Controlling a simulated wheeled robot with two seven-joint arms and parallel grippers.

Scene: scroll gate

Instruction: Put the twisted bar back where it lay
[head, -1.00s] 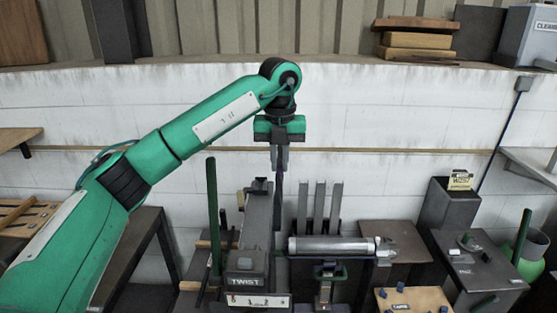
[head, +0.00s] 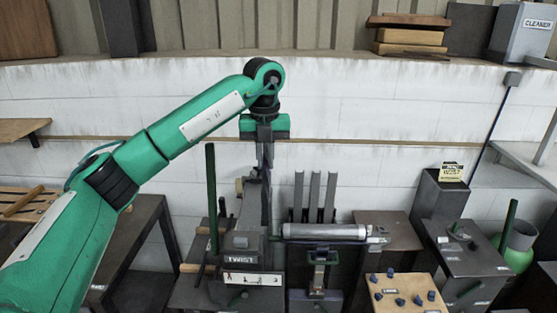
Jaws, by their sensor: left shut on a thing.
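My left gripper (head: 264,142) is at the centre, pointing down from the green arm. It is shut on the dark, thin twisted bar (head: 266,190), which hangs upright below the fingers. The bar is in front of or beside the grey sloped column of the twist machine (head: 240,262), labelled TWIST. Its lower end is hard to tell from the dark parts behind, and I cannot tell whether it touches the machine. My right gripper is not in view.
A grey cylinder (head: 325,232) lies across a stand right of the bar, with several upright grey strips (head: 314,195) behind. A green post (head: 212,195) stands left. A wooden board with blue pegs (head: 402,292) is at lower right. The white wall (head: 390,110) is behind.

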